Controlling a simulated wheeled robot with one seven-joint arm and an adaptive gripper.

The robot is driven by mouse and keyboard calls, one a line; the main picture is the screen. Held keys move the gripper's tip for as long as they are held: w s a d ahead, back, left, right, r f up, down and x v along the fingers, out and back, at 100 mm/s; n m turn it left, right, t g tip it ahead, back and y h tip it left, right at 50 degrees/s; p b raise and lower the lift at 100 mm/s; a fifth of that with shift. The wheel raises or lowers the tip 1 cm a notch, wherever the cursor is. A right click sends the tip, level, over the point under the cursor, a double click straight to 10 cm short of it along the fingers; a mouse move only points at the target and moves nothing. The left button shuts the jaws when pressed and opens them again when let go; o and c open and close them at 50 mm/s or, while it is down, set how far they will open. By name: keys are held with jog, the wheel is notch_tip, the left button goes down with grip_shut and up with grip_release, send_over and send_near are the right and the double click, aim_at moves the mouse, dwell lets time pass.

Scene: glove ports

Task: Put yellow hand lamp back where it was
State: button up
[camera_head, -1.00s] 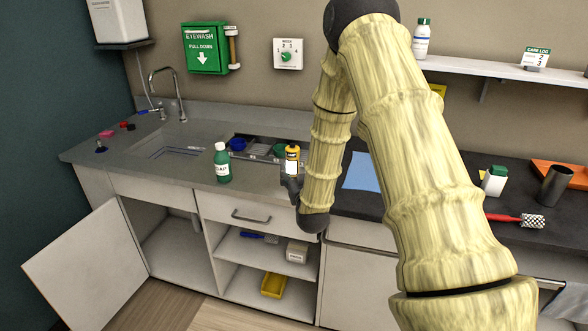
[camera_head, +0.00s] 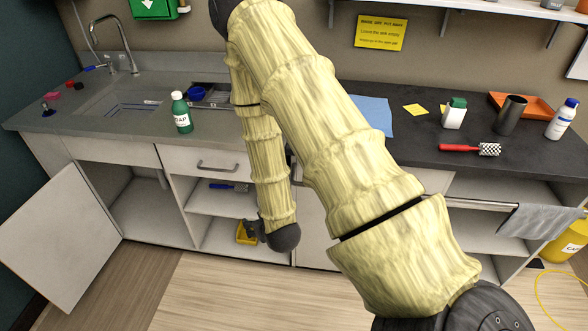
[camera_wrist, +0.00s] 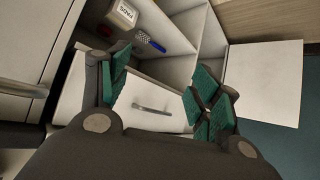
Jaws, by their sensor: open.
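A drawer front with a handle (camera_wrist: 152,108) shows beyond the fingers.
The cabinet door (camera_head: 58,240) stands open at left. A green soap bottle (camera_head: 181,113) stands on the counter. A red-handled brush (camera_head: 470,149) and a dark cup (camera_head: 511,115) stand or lie at right.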

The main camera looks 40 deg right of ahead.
jog(key=s+a+f+g+y, duration=0.1)
jog(key=s+a+f+g, duration=0.2)
jog(key=s, duration=0.7)
jog(key=s+a+f+n+g, duration=0.1)
jog(key=s+a+f+g, duration=0.2)
jog(key=s, duration=0.7)
jog(key=s+a+f+g+y, duration=0.1)
jog(key=s+a+f+g, duration=0.2)
jog(key=s+a+f, duration=0.2)
jog(key=s+f, duration=0.3)
jog(key=s, duration=0.2)
jog(key=shift+a+f+n+g+y, duration=0.3)
jog(key=shift+a+f+n+g, duration=0.1)
jog(key=shift+w, duration=0.1)
jog(key=shift+c, duration=0.3)
